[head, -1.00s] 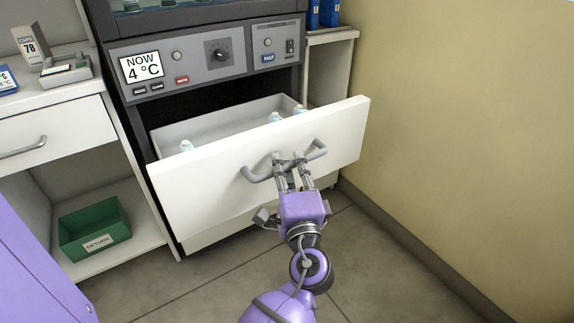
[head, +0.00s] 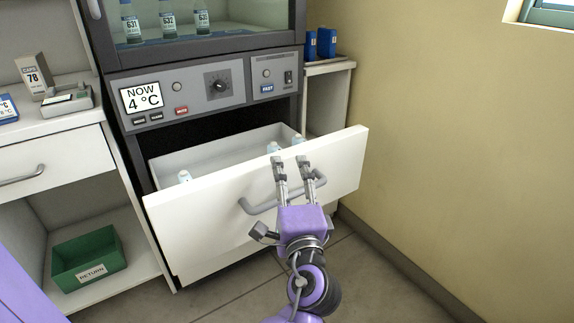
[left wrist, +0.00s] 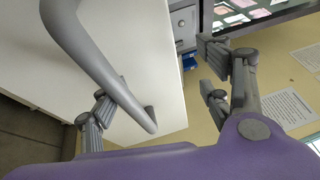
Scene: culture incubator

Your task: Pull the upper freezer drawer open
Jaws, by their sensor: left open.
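The white upper drawer (head: 210,215) stands pulled out below the control panel, with several small white-capped items (head: 273,148) inside it. Its grey bar handle (head: 256,206) runs across the front and also shows large in the left wrist view (left wrist: 90,50). My left gripper (head: 291,162) is open, its fingers in front of the drawer face and overlapping the right part of the handle in the head view. In the left wrist view the open fingers (left wrist: 165,80) are spread wide, the left one by the bar. Nothing is held. My right gripper is not in view.
The control panel (head: 205,88) reads "NOW 4 °C", with a glass-fronted cabinet of bottles (head: 168,22) above. A white counter with a drawer (head: 50,155) and a green RETURN bin (head: 90,258) stand left. A beige wall (head: 450,150) closes the right side.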

